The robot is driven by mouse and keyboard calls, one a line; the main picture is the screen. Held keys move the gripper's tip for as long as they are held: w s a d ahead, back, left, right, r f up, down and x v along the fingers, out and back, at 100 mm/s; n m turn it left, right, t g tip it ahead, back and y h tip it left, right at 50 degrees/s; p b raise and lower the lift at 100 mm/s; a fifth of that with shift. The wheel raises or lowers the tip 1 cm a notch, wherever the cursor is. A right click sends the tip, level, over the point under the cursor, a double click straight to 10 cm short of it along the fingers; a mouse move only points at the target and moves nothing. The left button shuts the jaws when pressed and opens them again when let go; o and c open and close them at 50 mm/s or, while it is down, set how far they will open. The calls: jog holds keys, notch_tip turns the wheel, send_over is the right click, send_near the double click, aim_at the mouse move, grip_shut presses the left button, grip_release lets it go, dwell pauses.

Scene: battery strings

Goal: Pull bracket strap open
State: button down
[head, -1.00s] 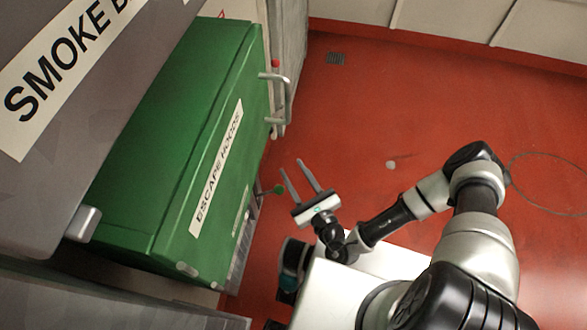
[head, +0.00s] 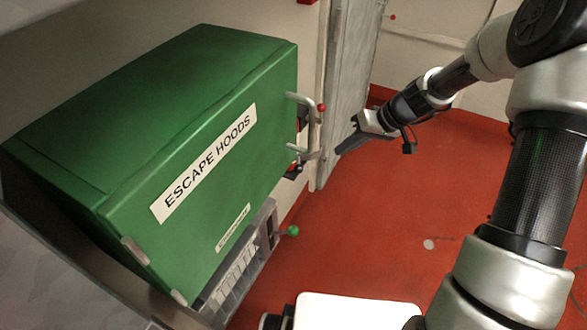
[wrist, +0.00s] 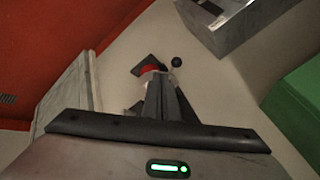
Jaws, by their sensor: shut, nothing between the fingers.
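A bracket with pale grey bars (head: 303,98) shows at the right end of the green box in the head view. A red ball knob (head: 321,107) sits by its upper bar, and a red part shows behind the bars. I cannot tell which piece is the strap. My gripper (head: 340,150) is shut and empty, just right of the bracket and apparently apart from it. In the wrist view, my shut fingers (wrist: 165,100) point at a small red part (wrist: 152,69) beside a black ball knob (wrist: 176,62). The fingers hide part of what lies behind.
The green escape hoods box (head: 190,150) fills the left of the head view. Under it is a grey rack with a green knob (head: 293,230). A grey panel (head: 348,70) stands close behind my gripper. The red floor (head: 390,220) is open to the right.

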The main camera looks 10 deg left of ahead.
jog(key=a+r+b+x, duration=0.1)
jog(key=a+x, duration=0.1)
jog(key=x, duration=0.9)
jog(key=shift+s+a+f, duration=0.15)
jog(key=shift+s+a, duration=0.1)
jog(key=shift+s, duration=0.05)
jog(key=shift+b, duration=0.35)
